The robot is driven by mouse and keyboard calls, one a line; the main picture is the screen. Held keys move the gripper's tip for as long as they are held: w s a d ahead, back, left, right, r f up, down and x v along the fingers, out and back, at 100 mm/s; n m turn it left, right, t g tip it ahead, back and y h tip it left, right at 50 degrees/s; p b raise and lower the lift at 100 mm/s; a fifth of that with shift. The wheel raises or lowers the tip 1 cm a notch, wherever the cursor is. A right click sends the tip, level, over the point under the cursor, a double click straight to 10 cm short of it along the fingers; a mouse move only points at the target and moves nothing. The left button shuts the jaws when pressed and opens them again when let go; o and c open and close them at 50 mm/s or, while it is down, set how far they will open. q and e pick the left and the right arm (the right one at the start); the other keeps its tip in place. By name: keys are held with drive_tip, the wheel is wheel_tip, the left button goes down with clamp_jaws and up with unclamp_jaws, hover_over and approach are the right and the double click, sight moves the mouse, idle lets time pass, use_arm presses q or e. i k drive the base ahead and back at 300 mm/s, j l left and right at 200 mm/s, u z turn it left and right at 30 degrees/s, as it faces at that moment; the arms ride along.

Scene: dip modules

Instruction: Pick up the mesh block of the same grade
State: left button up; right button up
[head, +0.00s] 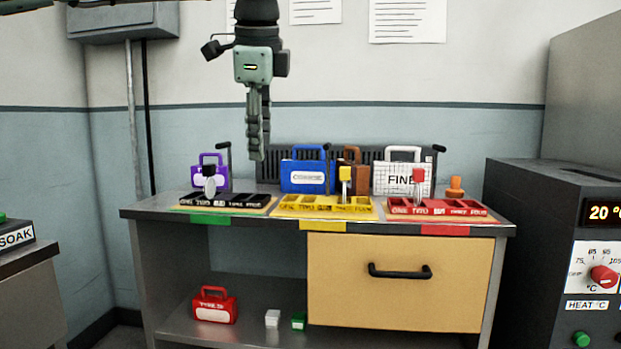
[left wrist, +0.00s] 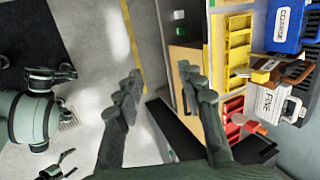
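My left gripper (head: 257,152) hangs fingers down in front of the wall, above the bench's back left part. Its two fingers (left wrist: 163,92) stand apart with nothing between them in the left wrist view. A white case with a grid pattern, marked FINE (head: 390,182), stands at the back right of the bench; it also shows in the left wrist view (left wrist: 268,102). A blue case marked COARSE (head: 294,178) stands left of it, also in the left wrist view (left wrist: 287,22).
Black (head: 262,201), yellow (head: 325,209) and red (head: 437,212) slotted trays line the bench front. A purple case (head: 197,176) and a brown case (head: 353,158) stand behind. A red case (head: 215,307) and small white (head: 272,318) and green (head: 299,321) blocks sit on the lower shelf.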

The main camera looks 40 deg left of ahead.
sight(299, 176)
drive_tip(key=i+j, duration=1.25)
drive_tip(key=i, duration=0.3)
